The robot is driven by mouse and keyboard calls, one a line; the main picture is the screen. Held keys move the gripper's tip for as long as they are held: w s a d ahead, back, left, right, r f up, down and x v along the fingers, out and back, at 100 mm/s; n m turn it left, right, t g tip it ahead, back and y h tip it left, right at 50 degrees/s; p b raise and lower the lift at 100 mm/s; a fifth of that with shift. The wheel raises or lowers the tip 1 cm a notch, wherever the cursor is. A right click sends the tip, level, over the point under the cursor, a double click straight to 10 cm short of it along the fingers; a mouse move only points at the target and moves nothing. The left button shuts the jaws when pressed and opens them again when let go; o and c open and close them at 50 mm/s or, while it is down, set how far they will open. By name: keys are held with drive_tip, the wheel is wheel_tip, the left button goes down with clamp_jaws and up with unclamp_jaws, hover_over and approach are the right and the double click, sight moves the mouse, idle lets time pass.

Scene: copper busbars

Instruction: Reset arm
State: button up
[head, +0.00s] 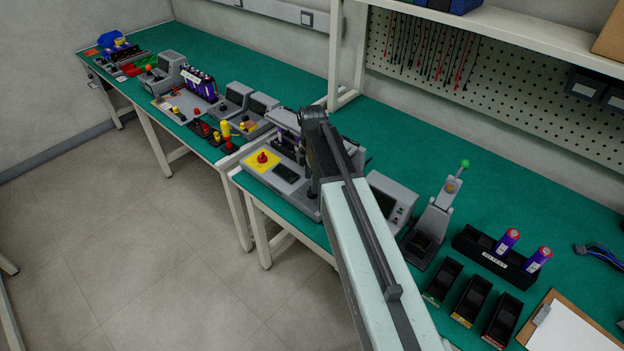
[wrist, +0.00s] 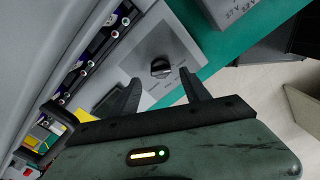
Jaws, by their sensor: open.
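My gripper (wrist: 162,92) shows in the wrist view with its two dark fingers apart and nothing between them. Past the fingertips is a grey panel with a black knob (wrist: 160,67). It is not clear whether the fingers touch the panel. In the head view my arm reaches away over the green bench, and its end hides my gripper. Near the arm's end is a grey device with a red knob on a yellow plate (head: 262,158).
A grey box with a screen (head: 386,203) and a press with a green-tipped lever (head: 440,215) stand right of my arm. A black rack (head: 490,258) holds two purple cells. Several black bins (head: 472,300) and a clipboard (head: 570,328) lie at the front right. Bare floor (head: 130,240) is at left.

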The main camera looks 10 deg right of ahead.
wheel_tip(320, 180, up, 4)
drive_tip(key=shift+f+p, duration=0.1)
drive_tip(key=shift+p, duration=1.05)
drive_tip(key=shift+f, duration=0.1)
drive_tip(key=shift+s+f, duration=0.1)
drive_tip(key=shift+s, duration=0.2)
drive_tip(key=s+m, duration=1.4)
drive_tip(key=m, duration=0.5)
drive_tip(key=shift+s+d, duration=0.2)
drive_tip(key=shift+s, duration=0.1)
